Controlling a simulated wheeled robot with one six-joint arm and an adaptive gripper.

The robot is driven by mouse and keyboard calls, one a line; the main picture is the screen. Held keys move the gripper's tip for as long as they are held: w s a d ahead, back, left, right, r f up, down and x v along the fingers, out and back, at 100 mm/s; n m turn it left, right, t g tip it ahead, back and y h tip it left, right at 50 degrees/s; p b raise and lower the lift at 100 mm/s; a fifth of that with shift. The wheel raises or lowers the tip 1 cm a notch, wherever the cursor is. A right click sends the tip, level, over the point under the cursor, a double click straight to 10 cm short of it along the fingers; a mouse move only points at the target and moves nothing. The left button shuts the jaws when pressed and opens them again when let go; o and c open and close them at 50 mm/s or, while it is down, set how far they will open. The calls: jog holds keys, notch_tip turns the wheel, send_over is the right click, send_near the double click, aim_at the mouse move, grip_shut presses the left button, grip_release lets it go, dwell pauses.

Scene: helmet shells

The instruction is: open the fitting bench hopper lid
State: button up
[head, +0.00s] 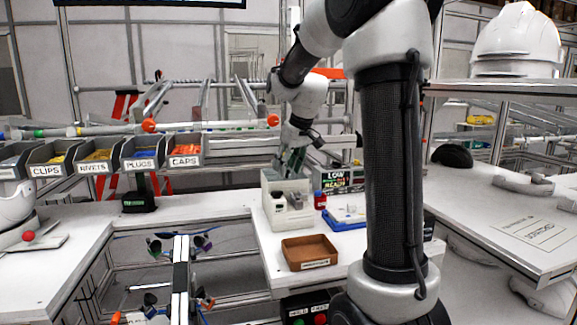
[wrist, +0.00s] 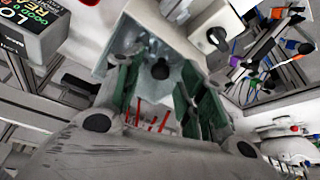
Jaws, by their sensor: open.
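The hopper appears to be the pale box (head: 272,214) on the middle bench, with a dark knob on its front. In the wrist view the pale box (wrist: 172,28) fills the upper middle, with a knob on its side. A grey-blue recessed area with a dark round knob (wrist: 160,70) shows there; I cannot tell whether this is the lid or the inside. My gripper (head: 291,168) is just above the box, pointing down. In the wrist view my gripper (wrist: 160,88) has its green-padded fingers apart on either side of that knob. Contact cannot be told.
A display box reading LOW (head: 340,180) and a red jar (head: 320,199) stand right of the hopper, near a blue tray (head: 345,222). A brown tray (head: 310,253) lies in front. Labelled bins (head: 98,160) hang at left. My arm hides part of the right side.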

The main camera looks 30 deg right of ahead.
jog(key=shift+f, duration=0.1)
jog(key=shift+c, duration=0.2)
grip_shut()
